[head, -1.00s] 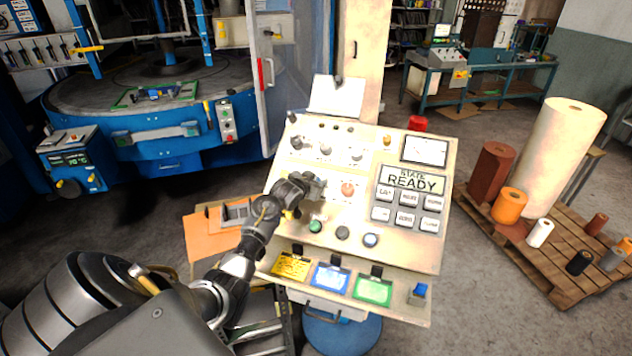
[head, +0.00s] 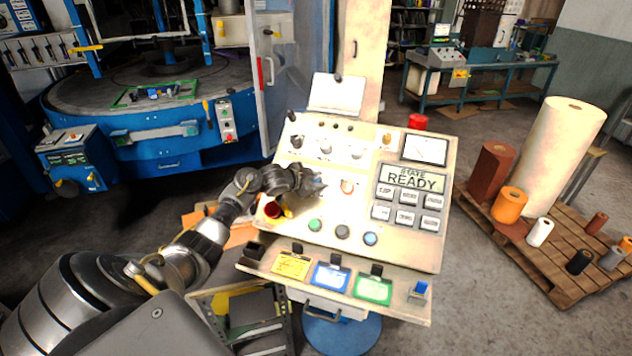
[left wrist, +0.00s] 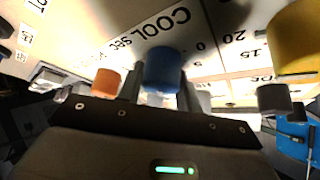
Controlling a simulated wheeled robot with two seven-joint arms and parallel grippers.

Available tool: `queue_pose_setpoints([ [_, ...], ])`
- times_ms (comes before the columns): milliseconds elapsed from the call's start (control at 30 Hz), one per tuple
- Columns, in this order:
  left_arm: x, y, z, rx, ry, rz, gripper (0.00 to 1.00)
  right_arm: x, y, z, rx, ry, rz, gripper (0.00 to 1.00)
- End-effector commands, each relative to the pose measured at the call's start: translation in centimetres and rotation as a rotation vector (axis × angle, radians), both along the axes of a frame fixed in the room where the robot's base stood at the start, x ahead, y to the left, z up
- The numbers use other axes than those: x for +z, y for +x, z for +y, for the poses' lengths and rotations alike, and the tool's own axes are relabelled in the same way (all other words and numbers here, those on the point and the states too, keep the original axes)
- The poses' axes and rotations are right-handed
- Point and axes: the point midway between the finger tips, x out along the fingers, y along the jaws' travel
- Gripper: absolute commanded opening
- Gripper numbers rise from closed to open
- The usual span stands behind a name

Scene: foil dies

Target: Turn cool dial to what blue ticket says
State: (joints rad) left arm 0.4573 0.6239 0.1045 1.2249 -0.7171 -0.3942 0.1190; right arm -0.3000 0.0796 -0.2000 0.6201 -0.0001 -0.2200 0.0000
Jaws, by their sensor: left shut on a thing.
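The control panel (head: 380,255) stands in front of me, its face sloped toward me. My left gripper (head: 314,185) is at its middle left. In the left wrist view, the gripper (left wrist: 160,88) is shut on a blue knob (left wrist: 163,68), one finger on each side. The lettering "COOL sec" and the numbers 0, 15 and 20 are printed by this knob, the cool dial. In the head view the gripper hides the dial. The blue ticket (head: 331,277) hangs on the lower ledge between a yellow and a green ticket; its writing is too small to read.
Beside the gripper are a red-and-yellow control (head: 273,210) and an orange button (head: 347,187). Green, black and blue buttons sit below. A display (head: 412,179) reads "STATE READY". A pallet (head: 560,270) with rolls stands at the right.

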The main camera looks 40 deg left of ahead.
Motion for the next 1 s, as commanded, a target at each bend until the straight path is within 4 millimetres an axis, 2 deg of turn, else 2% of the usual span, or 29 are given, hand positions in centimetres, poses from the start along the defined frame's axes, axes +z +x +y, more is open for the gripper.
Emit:
queue_pose_setpoints([
  [433,-0.1,0.0,0.0,-0.178,0.119,0.043,0.12,-1.3,0.0,0.0,0.0,0.0,0.0,0.57],
  [1000,0.0,0.0,-0.1,-0.203,0.133,0.048,0.12,-1.4,0.0,0.0,0.0,0.0,0.001,0.57],
])
